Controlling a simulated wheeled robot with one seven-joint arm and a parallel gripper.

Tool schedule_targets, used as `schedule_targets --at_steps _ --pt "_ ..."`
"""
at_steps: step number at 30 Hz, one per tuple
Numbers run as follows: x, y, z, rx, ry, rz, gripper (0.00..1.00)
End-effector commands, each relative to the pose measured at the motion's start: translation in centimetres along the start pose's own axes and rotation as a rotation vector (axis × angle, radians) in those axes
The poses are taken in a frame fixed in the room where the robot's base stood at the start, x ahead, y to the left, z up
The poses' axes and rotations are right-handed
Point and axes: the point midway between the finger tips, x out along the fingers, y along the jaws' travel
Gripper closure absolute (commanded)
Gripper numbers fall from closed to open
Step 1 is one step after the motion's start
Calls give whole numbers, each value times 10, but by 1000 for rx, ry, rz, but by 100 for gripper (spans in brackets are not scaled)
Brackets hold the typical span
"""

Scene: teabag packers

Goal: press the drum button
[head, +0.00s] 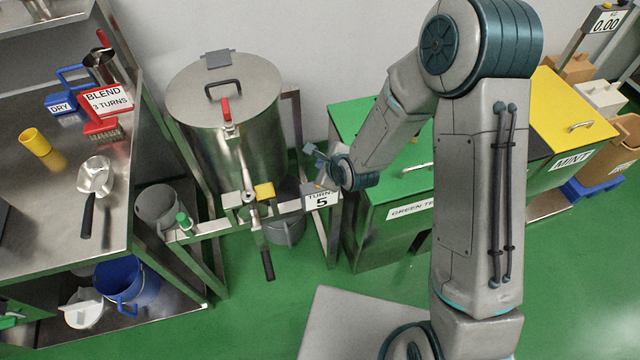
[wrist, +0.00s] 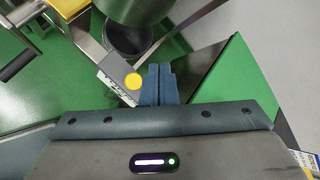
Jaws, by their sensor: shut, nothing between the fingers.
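The drum (head: 240,120) is a large steel cylinder with a lid, held in a metal frame. A counter box reading "TURNS 5" (head: 321,200) sits on the right of the frame. In the wrist view a round yellow button (wrist: 133,81) is on top of this grey box (wrist: 112,72). My gripper (wrist: 160,68) is shut and empty, its blue fingers just right of the button in the picture. I cannot tell its height above the box. In the head view my gripper (head: 318,170) is at the counter box, and the button cannot be made out there.
A yellow block (head: 264,190), a crank handle (head: 267,262) and a green knob (head: 182,218) are along the drum frame. A grey bucket (head: 288,228) stands under the drum. Green tea bin (head: 380,125) is right of the frame; a steel bench (head: 60,210) is left.

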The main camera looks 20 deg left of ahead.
Motion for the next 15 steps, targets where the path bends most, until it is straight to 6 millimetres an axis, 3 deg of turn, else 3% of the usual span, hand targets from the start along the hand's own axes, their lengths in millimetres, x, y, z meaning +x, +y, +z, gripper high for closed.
schedule_targets --at_steps 6,15 --pt "27 19 -20 1 1 0 100" --pt "39 28 -28 0 0 -1 100"
